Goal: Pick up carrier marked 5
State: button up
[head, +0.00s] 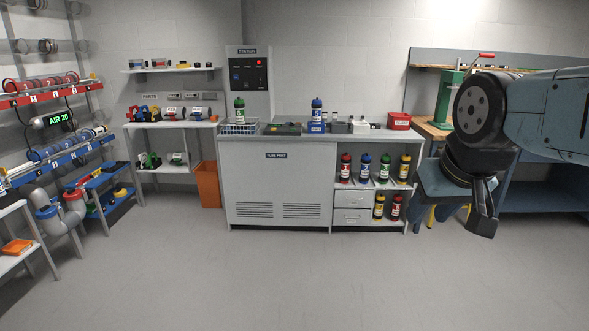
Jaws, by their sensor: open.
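Several bottle-like carriers with coloured bodies, dark caps and pale labels stand at the grey cabinet; their marks are too small to read, so I cannot tell which is marked 5. On top are a green carrier (239,108) at the left and a blue carrier (316,108) in a blue holder. On the upper shelf stand a red (345,168), a blue (365,168), a green (384,168) and a yellow carrier (405,167). Below are another yellow (379,206) and another red carrier (396,207). My gripper (481,212) hangs at the right, open and apart from them all.
The grey cabinet (265,188) stands against the back wall, with drawers (352,208) beside the lower carriers. An orange bin (208,184) is at its left. A workbench (540,195) stands behind my arm. Tube racks (50,120) line the left. The floor ahead is clear.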

aim_at(315, 106)
jog(key=i, duration=3.9)
jog(key=u, duration=0.9)
